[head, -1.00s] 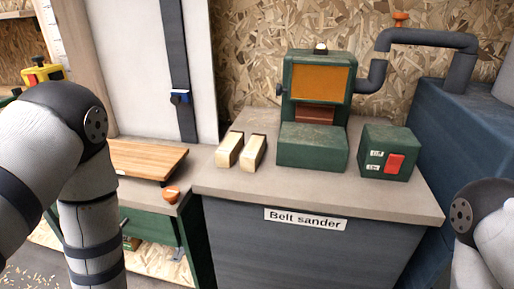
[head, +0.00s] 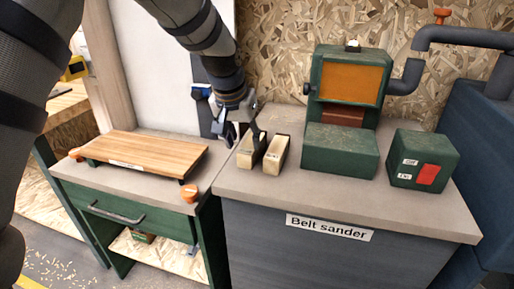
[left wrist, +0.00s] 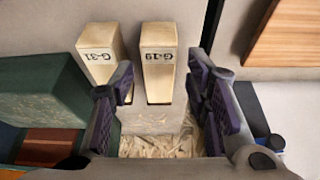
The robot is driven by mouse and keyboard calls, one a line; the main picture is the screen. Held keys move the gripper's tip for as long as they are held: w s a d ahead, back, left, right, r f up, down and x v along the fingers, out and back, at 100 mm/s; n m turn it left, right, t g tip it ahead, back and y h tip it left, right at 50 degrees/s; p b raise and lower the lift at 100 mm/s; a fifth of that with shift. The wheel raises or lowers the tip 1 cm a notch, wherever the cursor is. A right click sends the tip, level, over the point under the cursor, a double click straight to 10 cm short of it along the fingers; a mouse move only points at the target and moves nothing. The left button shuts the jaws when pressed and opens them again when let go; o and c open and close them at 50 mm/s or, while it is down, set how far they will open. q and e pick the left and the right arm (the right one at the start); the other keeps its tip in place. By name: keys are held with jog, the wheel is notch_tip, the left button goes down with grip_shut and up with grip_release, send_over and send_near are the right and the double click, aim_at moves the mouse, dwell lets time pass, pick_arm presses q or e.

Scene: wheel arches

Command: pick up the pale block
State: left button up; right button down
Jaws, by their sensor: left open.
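Two pale blocks with dark ends lie side by side on the belt sander bench. In the left wrist view one is marked G-19 (left wrist: 158,72) and the other G-31 (left wrist: 100,52). In the head view the G-19 block (head: 250,153) is the left one and the G-31 block (head: 276,156) the right one. My left gripper (head: 243,133) is open just behind and above them. In the left wrist view its fingers (left wrist: 162,100) stand on either side of the G-19 block's line, and the left finger overlaps the edge of G-31. I see no grip on either block. My right gripper is not in view.
The green belt sander (head: 342,135) stands right of the blocks, with a green switch box (head: 420,160) beyond it. A wooden board (head: 150,152) lies on the lower bench at left, near an orange knob (head: 190,194). The bench front (head: 260,195) is clear.

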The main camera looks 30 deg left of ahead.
aim_at(247, 150)
pick_arm(q)
jog(key=shift+w+f, duration=0.25)
jog(key=shift+f, duration=0.2)
jog(key=x, duration=0.4)
jog(key=shift+s+f+b, duration=0.1)
jog(key=shift+f+b, duration=0.05)
jog(key=shift+b, duration=0.15)
jog(key=shift+w+f, duration=0.2)
jog(key=shift+f, duration=0.05)
jog(key=shift+r, duration=0.2)
jog(key=shift+c, duration=0.5)
jog(key=c, duration=0.8)
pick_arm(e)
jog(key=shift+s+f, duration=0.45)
